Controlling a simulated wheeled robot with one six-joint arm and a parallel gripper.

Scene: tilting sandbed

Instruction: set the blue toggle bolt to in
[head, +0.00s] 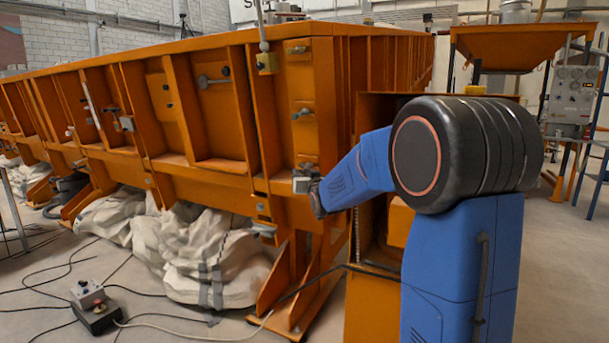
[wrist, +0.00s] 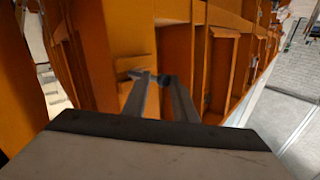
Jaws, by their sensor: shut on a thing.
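My gripper (head: 304,181) is at the lower part of the orange sandbed's near corner panel, beside a small fitting there. In the wrist view my gripper (wrist: 158,84) has its two grey fingers against the orange wall, closed around a small grey-blue piece (wrist: 139,74). I take this piece to be the blue toggle bolt; most of it is hidden between the fingers, so I cannot tell whether it is in or out. Above it on the same panel is another bolt (head: 303,113) with a grey-blue handle, and a third fitting (head: 298,49) sits near the top.
The orange sandbed (head: 215,130) stretches away to the left, with ribs standing out from its wall. White sacks (head: 205,255) lie beneath it. A control box (head: 95,305) with cables sits on the floor. An orange hopper (head: 520,45) stands behind at right.

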